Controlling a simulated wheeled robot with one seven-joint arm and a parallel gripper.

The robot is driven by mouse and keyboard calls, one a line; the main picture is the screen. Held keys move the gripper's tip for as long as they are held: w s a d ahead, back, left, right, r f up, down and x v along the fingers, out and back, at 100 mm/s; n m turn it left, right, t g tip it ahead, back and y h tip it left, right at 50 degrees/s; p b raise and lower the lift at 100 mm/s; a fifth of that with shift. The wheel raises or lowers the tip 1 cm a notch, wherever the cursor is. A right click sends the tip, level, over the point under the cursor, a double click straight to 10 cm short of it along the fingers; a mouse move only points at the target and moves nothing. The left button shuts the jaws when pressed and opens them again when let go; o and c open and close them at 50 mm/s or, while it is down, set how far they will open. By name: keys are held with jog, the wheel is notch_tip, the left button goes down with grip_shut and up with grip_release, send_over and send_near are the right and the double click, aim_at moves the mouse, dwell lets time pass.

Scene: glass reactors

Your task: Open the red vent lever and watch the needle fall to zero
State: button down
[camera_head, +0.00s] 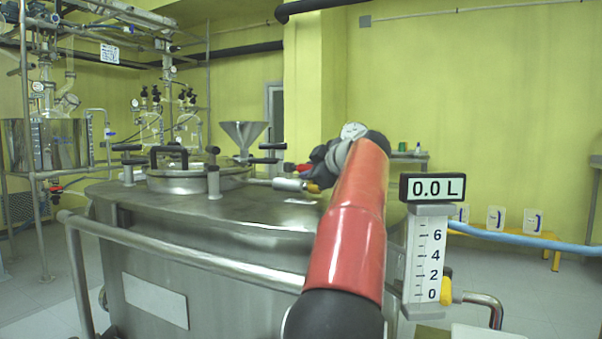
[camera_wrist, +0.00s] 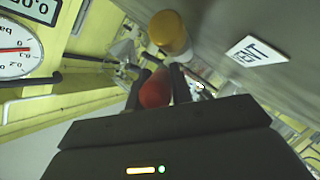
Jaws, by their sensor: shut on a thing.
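In the wrist view, the red vent lever (camera_wrist: 155,90) is between the two dark fingers of my gripper (camera_wrist: 156,86), which is shut on it. A yellow-orange rounded part (camera_wrist: 168,30) is just beyond. A white round gauge (camera_wrist: 15,50) is cut off at the left edge; its red needle points toward the small figures near 0, but the exact reading is unclear. In the head view, the gauge (camera_head: 353,130) shows small above my arm, and a bit of red (camera_head: 290,167) shows beside my gripper. My red arm hides most of the gripper there.
The steel vessel (camera_head: 150,207) has a lid, a funnel (camera_head: 243,134) and a front rail (camera_head: 190,250). A display reading 0.0 L (camera_head: 433,188) stands over a level scale (camera_head: 428,255) right of my arm. A blue hose (camera_head: 520,236) runs rightward.

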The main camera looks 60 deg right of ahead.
jog(key=shift+f, duration=0.1)
jog(key=c, duration=1.2)
grip_release()
jog(key=shift+c, duration=0.2)
notch_tip(320, 180, up, 20)
jog(key=p, duration=1.5)
jog(key=shift+w, duration=0.15)
